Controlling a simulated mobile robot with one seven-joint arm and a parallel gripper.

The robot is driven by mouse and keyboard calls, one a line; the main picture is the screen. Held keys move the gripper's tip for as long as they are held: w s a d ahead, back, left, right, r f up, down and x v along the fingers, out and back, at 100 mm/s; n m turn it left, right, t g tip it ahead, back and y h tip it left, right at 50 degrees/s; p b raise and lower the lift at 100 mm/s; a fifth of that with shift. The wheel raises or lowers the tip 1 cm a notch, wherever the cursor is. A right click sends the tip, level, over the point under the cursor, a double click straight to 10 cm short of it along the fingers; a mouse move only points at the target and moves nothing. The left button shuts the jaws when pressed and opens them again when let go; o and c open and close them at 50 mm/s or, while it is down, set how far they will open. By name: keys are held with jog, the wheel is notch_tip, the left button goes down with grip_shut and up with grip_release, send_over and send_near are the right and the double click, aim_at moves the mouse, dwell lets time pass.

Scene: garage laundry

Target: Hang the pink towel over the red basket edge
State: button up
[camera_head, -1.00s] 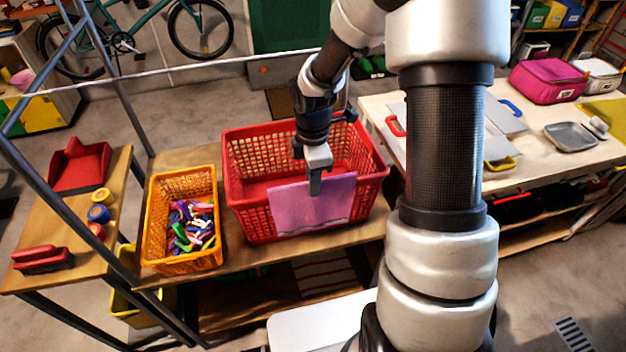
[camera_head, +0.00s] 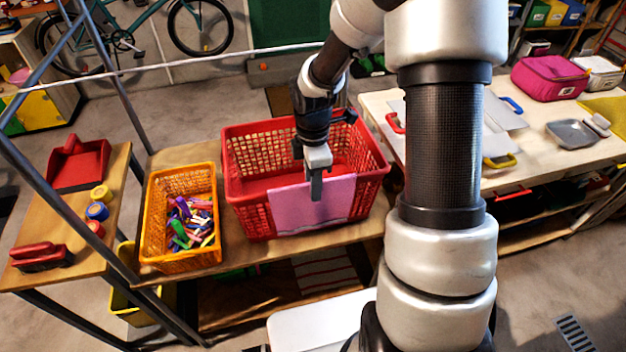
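The red basket (camera_head: 258,150) is a rectangular mesh crate standing on a wooden table, next to the orange basket. The pink towel (camera_head: 338,199) lies over its near edge and hangs down the outside of the near wall. My gripper (camera_head: 316,192) is at the towel's upper middle, pointing down at the near rim. Its near finger shows in front of the towel; the other finger is hidden, so I cannot tell whether it grips the cloth.
An orange basket (camera_head: 153,240) with several coloured clothespins stands left of the red basket. A red dustpan (camera_head: 78,165) and a red brush (camera_head: 40,257) lie on the left table. A cord (camera_head: 200,62) runs across behind. The right table (camera_head: 520,170) holds a pink case (camera_head: 548,78).

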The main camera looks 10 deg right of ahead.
notch_tip(320, 180, up, 18)
jog(key=p, duration=0.1)
jog(key=s+r+m+t, duration=0.2)
jog(key=s+r+m, duration=0.3)
jog(key=s+m, duration=0.4)
jog(key=s+r+m+t+p, duration=0.1)
jog(key=s+r+m+t, duration=0.2)
jog(key=s+m, duration=0.6)
jog(key=shift+s+r+t, duration=0.2)
jog(key=shift+r+t, duration=0.1)
jog(key=shift+r, duration=0.6)
jog(key=shift+a, duration=0.15)
